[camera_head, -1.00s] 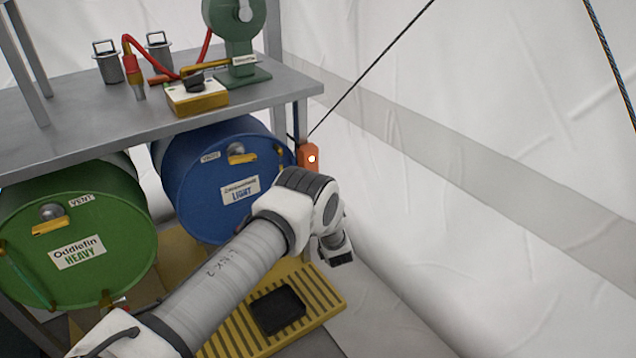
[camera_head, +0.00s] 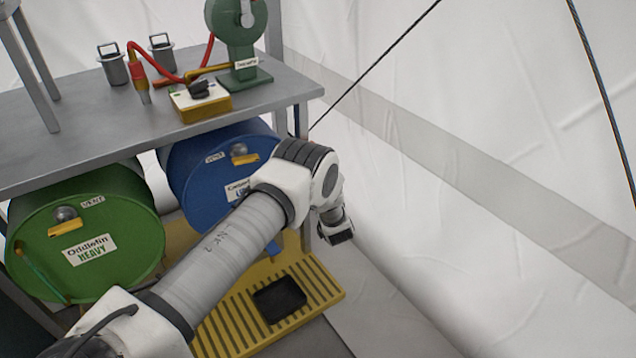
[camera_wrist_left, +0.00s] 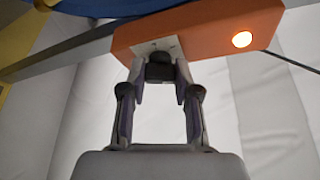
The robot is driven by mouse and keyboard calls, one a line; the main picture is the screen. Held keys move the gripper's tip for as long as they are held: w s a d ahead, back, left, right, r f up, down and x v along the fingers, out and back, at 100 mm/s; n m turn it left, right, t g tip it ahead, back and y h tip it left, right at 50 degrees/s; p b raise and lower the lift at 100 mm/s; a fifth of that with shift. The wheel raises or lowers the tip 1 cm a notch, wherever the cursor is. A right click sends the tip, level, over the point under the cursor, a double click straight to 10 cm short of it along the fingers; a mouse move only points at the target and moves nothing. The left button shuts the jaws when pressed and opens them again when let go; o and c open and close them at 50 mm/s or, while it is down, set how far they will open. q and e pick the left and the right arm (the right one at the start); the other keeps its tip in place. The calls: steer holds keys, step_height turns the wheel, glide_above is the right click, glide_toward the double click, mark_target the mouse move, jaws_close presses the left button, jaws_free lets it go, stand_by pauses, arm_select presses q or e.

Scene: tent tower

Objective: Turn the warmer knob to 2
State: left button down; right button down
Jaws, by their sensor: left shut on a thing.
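The warmer is an orange box (camera_wrist_left: 200,30) at the top of the left wrist view, with a lit round lamp (camera_wrist_left: 241,39) at its right. On its underside is a pale plate (camera_wrist_left: 150,47) whose marks are too small to read. The black warmer knob (camera_wrist_left: 158,70) sits below that plate. My left gripper (camera_wrist_left: 160,78) has its fingers shut on the knob, one on each side. Which number the knob points to cannot be told. In the head view my arm covers the warmer and knob. My right gripper is not in view.
A grey shelf (camera_head: 60,135) stands above a green drum (camera_head: 125,250) and a blue drum (camera_head: 205,185). A yellow box with a dark knob (camera_head: 200,100) and a green stand (camera_head: 240,75) are on it. A yellow grate (camera_head: 235,320) lies below. White tent wall (camera_head: 480,200) fills the right.

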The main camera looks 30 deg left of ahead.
arm_select(q)
steer(key=shift+r+m, duration=0.1)
steer(key=shift+m, duration=0.4)
steer(key=shift+g, duration=0.3)
steer(key=c, duration=0.8)
jaws_free()
steer(key=shift+c, duration=0.2)
steer(key=v, duration=1.2)
